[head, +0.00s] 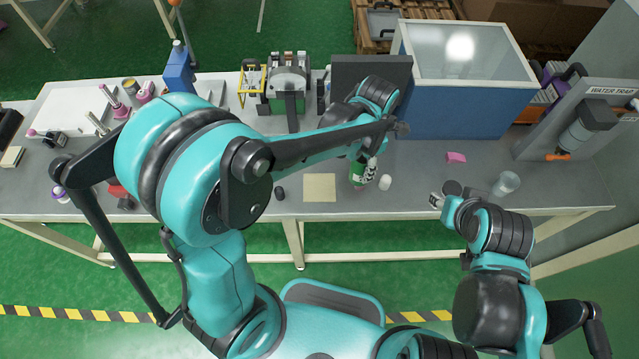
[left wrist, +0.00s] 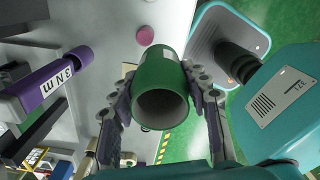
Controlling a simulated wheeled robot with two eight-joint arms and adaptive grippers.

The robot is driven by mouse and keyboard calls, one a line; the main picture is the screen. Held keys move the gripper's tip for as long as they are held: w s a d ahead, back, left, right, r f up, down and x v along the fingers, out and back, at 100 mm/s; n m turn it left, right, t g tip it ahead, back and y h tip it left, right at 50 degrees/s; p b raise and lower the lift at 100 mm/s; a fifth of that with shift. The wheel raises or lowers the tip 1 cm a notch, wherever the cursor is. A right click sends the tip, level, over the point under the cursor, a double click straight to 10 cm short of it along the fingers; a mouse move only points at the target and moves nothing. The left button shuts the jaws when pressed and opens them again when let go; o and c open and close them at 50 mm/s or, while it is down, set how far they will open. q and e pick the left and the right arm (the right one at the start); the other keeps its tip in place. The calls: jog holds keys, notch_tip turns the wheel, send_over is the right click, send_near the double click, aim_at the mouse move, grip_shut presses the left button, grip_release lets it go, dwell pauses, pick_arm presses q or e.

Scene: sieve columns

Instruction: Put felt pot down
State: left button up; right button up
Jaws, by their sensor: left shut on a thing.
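A green, hollow, cylindrical pot (left wrist: 162,72), which I take as the felt pot, sits between the two fingers of my left gripper (left wrist: 158,78) in the left wrist view. Its open end faces the camera and the fingers press on its sides. In the head view the green pot (head: 357,174) shows partly below my left gripper (head: 366,160), near the table's front. I cannot tell whether its base touches the table. My right gripper (head: 437,201) is over the right front part of the table, apart from the pot; its jaw opening is unclear.
A beige square (head: 320,188) lies left of the pot, with a small dark piece (head: 280,193) beside it. A white cylinder (head: 385,183) stands close on the right. A pink block (head: 456,158) and clear cup (head: 506,184) are farther right. A blue glass-topped case (head: 462,112) stands behind.

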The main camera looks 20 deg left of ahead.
pick_arm(q)
jog(key=shift+a+f+b, duration=2.65)
jog(key=shift+a+f, duration=2.75)
jog(key=shift+a, duration=0.25)
jog(key=shift+f, duration=0.2)
jog(key=o, duration=1.2)
jog(key=shift+r, duration=0.1)
